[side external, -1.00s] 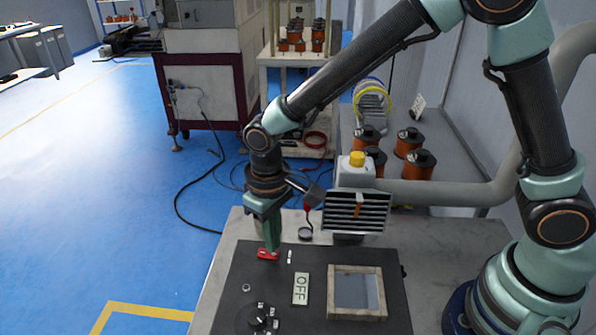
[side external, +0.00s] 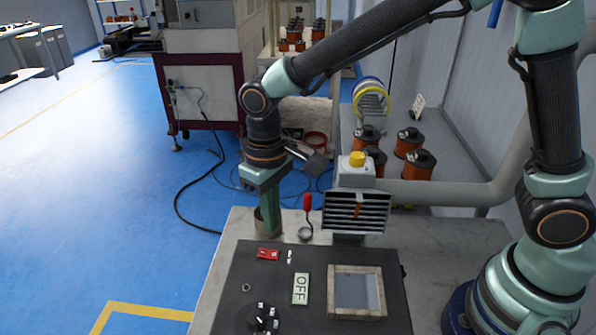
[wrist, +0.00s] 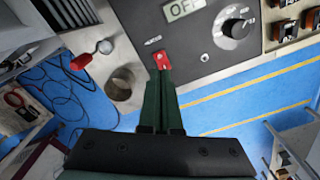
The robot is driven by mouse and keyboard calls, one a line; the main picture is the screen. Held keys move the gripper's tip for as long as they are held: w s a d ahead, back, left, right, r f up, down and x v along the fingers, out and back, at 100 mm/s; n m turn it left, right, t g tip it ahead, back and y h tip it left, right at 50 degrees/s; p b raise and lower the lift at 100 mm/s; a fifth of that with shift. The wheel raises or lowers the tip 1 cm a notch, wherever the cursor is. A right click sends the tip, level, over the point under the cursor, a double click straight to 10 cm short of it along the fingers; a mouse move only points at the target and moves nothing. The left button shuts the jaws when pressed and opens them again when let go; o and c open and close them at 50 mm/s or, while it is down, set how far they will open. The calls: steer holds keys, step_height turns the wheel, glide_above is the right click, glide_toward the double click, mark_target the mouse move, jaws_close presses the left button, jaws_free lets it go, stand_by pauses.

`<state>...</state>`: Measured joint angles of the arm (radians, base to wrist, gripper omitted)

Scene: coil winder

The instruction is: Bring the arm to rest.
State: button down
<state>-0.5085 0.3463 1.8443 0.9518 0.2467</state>
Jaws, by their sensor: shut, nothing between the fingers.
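My gripper (side external: 270,220) is shut and empty. In the side view it hangs pointing down above the back left of the grey bench, behind the dark control panel (side external: 318,274). The wrist view shows its two green fingers (wrist: 162,82) together, their tips lined up with the red switch plate (wrist: 161,60). In the side view the same red switch plate (side external: 268,254) lies on the panel, apart from the fingertips. The panel also bears an OFF label (side external: 300,289) and a black rotary knob (side external: 260,318).
A lever with a red handle (side external: 308,203) stands on the bench right of my gripper. A vented box with a yellow button (side external: 357,159) stands further right. A wooden-framed window (side external: 357,293) sits on the panel. Orange coils (side external: 408,142) stand behind. Blue floor (side external: 100,220) is open at left.

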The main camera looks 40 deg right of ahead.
steer(key=s+d+r+m+t, duration=0.1)
steer(key=s+d+r+t, duration=0.1)
steer(key=d+r, duration=0.4)
steer(key=s+d+r+m+t, duration=0.2)
steer(key=s+d+r, duration=0.3)
steer(key=d, duration=0.9)
steer(key=shift+s+r+t, duration=0.15)
steer(key=shift+r+t, duration=0.4)
steer(key=shift+t, duration=0.25)
